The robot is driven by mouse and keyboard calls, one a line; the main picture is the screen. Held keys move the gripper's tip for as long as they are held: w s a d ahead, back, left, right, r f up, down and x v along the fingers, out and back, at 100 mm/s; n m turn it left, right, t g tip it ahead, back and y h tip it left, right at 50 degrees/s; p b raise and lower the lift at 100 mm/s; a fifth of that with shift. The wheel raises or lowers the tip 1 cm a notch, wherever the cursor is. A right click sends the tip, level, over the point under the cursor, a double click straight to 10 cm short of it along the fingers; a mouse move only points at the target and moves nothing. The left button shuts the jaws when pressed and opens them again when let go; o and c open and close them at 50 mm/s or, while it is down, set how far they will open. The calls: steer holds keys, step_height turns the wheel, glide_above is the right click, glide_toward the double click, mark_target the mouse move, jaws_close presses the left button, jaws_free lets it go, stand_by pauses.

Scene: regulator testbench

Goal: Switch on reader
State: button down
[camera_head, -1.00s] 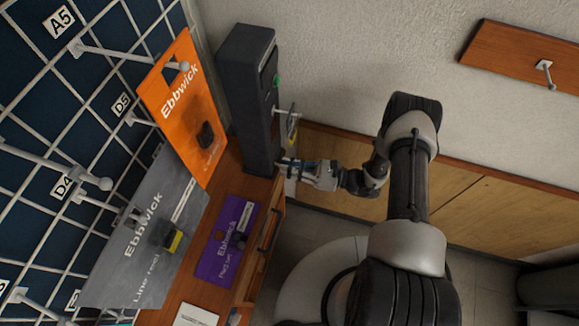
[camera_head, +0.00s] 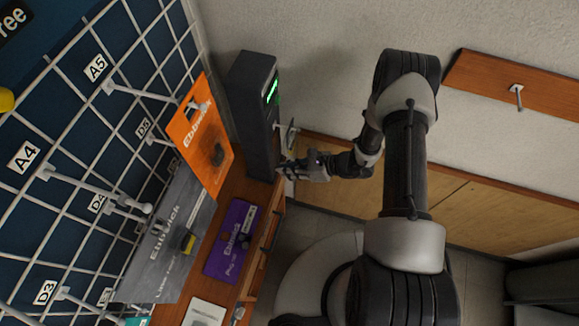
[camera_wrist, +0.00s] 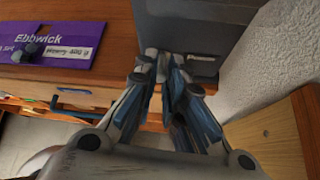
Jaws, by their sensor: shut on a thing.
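The reader, a tall dark grey box (camera_head: 250,110), stands upright on the wooden desk near the wall. Its display (camera_head: 272,91) glows green in the head view. The reader's lower front also shows in the wrist view (camera_wrist: 190,30), with a small light label (camera_wrist: 202,57). My gripper (camera_head: 284,168) is at the reader's lower front. In the wrist view my fingertips (camera_wrist: 165,66) are close together against it, shut on a small part of the reader. The fingers hide that part, so I cannot tell its shape or position.
On the desk lies a purple Ebbwick card (camera_head: 231,240), left of my gripper. An orange card (camera_head: 201,135) and a grey card (camera_head: 165,245) hang by the wire grid (camera_head: 75,160). A wooden drawer front with a handle (camera_wrist: 75,91) lies below the desk edge.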

steer(key=shift+a+r+h+p, duration=0.2)
steer(key=shift+r+h+p, duration=0.25)
steer(key=shift+h, duration=0.25)
steer(key=shift+f, duration=0.1)
steer(key=c, duration=1.7)
jaws_free()
steer(key=shift+o, duration=0.2)
steer(key=v, duration=1.2)
steer(key=shift+w, duration=0.3)
